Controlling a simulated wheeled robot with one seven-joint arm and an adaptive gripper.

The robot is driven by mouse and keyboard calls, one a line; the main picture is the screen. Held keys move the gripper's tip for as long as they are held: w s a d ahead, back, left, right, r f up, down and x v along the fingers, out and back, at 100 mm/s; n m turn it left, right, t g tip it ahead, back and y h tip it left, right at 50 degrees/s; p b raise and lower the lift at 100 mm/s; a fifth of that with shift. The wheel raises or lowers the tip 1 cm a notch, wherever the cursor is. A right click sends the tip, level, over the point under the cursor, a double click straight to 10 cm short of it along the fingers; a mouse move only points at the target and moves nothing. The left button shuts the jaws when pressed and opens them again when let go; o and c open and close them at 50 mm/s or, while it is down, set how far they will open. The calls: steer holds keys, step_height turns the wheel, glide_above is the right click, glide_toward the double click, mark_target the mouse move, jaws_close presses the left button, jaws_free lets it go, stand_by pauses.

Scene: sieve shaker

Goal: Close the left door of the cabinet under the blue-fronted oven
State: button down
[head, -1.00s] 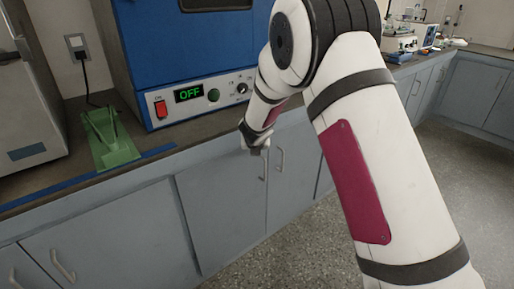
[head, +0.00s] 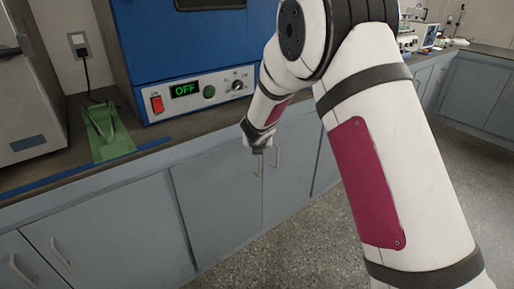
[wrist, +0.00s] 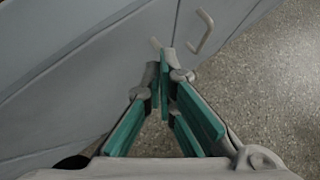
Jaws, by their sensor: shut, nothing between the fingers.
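The blue-fronted oven (head: 190,50) stands on the counter. Below it is a grey cabinet with a left door (head: 215,205) and a right door (head: 290,165), their upright handles side by side. The left door looks nearly flush; I cannot tell whether a small gap is left. My gripper (head: 258,150) is at the top of the left door's handle (head: 261,175), near the door's free edge. In the wrist view my gripper (wrist: 164,58) is shut and empty, with its fingertips close to the door face; contact is unclear. The right handle (wrist: 203,32) shows beyond them.
A green stand (head: 107,132) is on the counter, left of the oven. A grey appliance (head: 30,105) is at the far left. More cabinet doors (head: 110,235) run along the left front. The speckled floor (head: 300,245) before the cabinet is clear.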

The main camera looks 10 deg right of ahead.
steer(key=s+d+r+m+h+p, duration=0.1)
steer(key=s+d+r+m+h, duration=0.1)
steer(key=s+d+r+m, duration=0.65)
steer(key=s+d+r+m+h, duration=0.25)
steer(key=s+d+r, duration=0.35)
steer(key=r, duration=0.5)
steer(key=s+d+r+m+g+h, duration=0.1)
steer(key=s+d+r+m+g, duration=0.15)
steer(key=s+m, duration=0.35)
steer(key=s+d+r+m+g, duration=0.1)
steer(key=s+d+m, duration=0.25)
steer(key=s, duration=0.35)
steer(key=s+a+f+m+g+y, duration=0.2)
steer(key=s+a+m, duration=0.25)
steer(key=s, duration=0.55)
steer(key=s+a+f+m+g+y, duration=0.1)
steer(key=s+a+m+y, duration=0.3)
steer(key=s, duration=0.6)
steer(key=s+a+f+m+g+y, duration=0.1)
steer(key=s+a+f+m+g, duration=0.15)
steer(key=s+m, duration=0.55)
step_height(320, 180, up, 26)
steer(key=s+n+t+p, duration=0.1)
steer(key=t+p, duration=0.3)
steer(key=p, duration=1.9)
steer(key=shift+s+d+f+n, duration=0.15)
steer(key=shift+d+f+n, duration=0.1)
steer(key=shift+n, duration=0.45)
